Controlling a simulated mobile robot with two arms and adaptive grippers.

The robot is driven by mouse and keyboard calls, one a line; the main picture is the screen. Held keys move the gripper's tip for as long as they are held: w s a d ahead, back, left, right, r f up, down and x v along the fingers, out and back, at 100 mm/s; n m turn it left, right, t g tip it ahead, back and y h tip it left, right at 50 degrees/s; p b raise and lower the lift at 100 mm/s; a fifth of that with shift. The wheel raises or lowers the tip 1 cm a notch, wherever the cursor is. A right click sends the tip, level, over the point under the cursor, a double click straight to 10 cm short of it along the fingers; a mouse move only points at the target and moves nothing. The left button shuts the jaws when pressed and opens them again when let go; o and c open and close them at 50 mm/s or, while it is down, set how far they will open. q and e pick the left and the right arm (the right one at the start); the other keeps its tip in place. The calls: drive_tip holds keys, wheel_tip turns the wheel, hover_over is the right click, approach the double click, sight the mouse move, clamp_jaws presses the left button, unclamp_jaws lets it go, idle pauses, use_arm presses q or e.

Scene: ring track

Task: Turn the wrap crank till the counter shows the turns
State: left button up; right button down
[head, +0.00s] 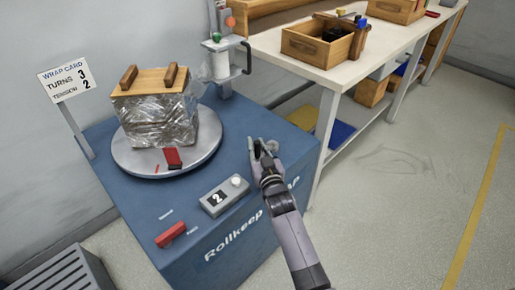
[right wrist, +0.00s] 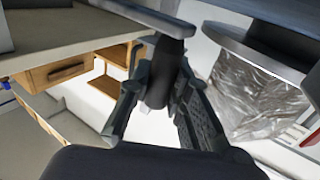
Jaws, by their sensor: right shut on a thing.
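The wrap card (head: 65,78) at the left reads turns 3 and tension 2. The counter (head: 217,198) on the blue wrapping machine (head: 120,205) shows 2. My right gripper (head: 263,148) is at the machine's right side. It is shut on the dark upright grip of the wrap crank (right wrist: 162,88); the flat crank arm (right wrist: 148,16) shows at the top of the right wrist view. In the head view my gripper mostly hides the crank. A film-wrapped load (head: 158,120) with a wooden top stands on the round turntable (head: 135,165). My left gripper is out of view.
A red lever (head: 170,235) sits at the machine's front left. A film post (head: 222,50) stands behind the turntable. A white bench (head: 330,72) with wooden boxes (head: 318,42) runs along the back right. The floor (head: 400,185) at the right is clear.

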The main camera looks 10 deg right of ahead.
drive_tip(key=shift+a, duration=0.2)
idle(0.3)
drive_tip(key=c, duration=1.5)
unclamp_jaws()
drive_tip(key=shift+w, duration=0.1)
drive_tip(key=shift+o, duration=0.2)
drive_tip(key=shift+s+d, duration=0.1)
drive_tip(key=shift+s, duration=0.15)
drive_tip(key=s, duration=1.1)
drive_tip(key=shift+s, duration=0.3)
drive_tip(key=shift+d, duration=0.15)
drive_tip(key=shift+c, duration=0.5)
